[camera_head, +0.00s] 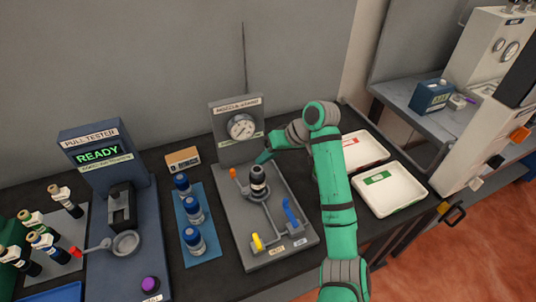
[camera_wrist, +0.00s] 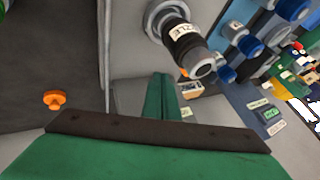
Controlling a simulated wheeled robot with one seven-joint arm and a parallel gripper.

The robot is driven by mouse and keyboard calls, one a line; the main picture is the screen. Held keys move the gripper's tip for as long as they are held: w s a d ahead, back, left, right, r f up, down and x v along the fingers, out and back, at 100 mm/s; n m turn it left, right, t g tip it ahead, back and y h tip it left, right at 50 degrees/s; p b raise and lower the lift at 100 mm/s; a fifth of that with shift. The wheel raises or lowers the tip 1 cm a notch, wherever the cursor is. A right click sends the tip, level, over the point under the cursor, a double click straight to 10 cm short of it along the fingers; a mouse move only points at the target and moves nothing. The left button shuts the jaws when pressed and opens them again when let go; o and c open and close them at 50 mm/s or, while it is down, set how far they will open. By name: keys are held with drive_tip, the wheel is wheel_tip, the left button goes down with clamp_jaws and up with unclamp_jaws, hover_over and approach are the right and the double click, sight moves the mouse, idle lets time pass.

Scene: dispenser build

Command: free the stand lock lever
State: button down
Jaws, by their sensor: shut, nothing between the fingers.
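The grey stand (camera_head: 284,236) carries a dark nozzle (camera_head: 258,180) with a white band, upright in its middle. The nozzle also shows in the wrist view (camera_wrist: 185,42). An orange-tipped lever (camera_head: 233,174) stands left of the nozzle. A yellow lever (camera_head: 257,242) and a blue lever (camera_head: 291,212) are at the stand's front. My gripper (camera_head: 264,157) is shut and empty, just behind the nozzle and below the gauge. Its green fingers also show in the wrist view (camera_wrist: 162,90).
A pressure gauge (camera_head: 241,127) rises on the stand's back panel. Blue-capped bottles (camera_head: 193,211) stand on a blue mat to the left, beside the pull tester (camera_head: 97,153). Two white trays (camera_head: 408,199) (camera_head: 378,141) lie to the right, beyond my arm. An orange knob (camera_wrist: 54,99) shows in the wrist view.

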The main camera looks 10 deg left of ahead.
drive_tip(key=x, duration=0.5)
drive_tip(key=shift+s+a+r, duration=0.1)
drive_tip(key=shift+s+a, duration=0.55)
drive_tip(key=shift+a, duration=0.3)
drive_tip(key=shift+s+a, duration=0.45)
drive_tip(key=shift+a, duration=0.25)
